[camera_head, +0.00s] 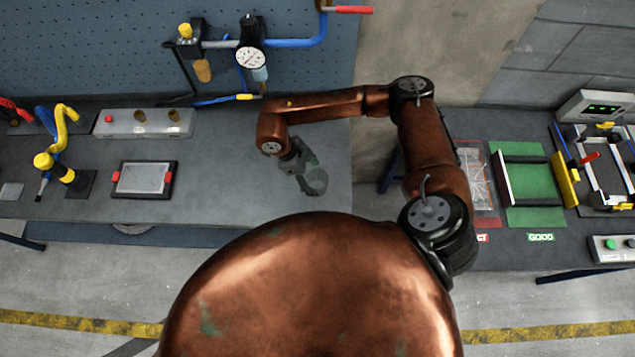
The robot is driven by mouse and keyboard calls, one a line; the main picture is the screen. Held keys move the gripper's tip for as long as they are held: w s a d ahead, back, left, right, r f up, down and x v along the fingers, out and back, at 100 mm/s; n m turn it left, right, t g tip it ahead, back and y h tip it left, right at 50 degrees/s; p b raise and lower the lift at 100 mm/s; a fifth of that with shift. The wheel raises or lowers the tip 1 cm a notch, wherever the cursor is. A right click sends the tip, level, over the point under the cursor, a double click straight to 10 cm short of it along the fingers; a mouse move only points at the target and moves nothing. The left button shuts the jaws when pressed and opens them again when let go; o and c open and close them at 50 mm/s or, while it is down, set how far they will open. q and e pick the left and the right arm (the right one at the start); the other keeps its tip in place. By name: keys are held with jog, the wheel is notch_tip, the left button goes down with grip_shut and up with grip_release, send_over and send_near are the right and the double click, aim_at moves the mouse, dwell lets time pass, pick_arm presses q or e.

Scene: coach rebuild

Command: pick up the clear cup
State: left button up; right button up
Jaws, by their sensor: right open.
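The clear cup (317,182) is a small, see-through greyish shape on the grey bench, near its front edge and left of the gap between the benches. My right gripper (306,179) reaches down to it from the upper left, at the end of my copper-coloured right arm. The gripper is open, with its dark fingers right at the cup. They overlap the cup in this view, and I cannot tell whether they touch it. My left gripper is not in view.
A tablet-like device (143,178), a yellow robot arm model (58,150) and a grey box (144,123) are on the left bench. A gauge (250,58) hangs at the pegboard. The right bench holds a green tray (528,183). Bare bench lies left of the gripper.

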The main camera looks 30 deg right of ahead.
jog(key=p, duration=0.1)
send_over(318, 181)
jog(key=s+a, duration=0.2)
jog(key=shift+s+d+f, duration=0.1)
jog(key=shift+d+f, duration=0.05)
jog(key=shift+f, duration=0.95)
jog(key=shift+s+d+f, duration=0.1)
jog(key=shift+f, duration=0.95)
jog(key=c, duration=1.3)
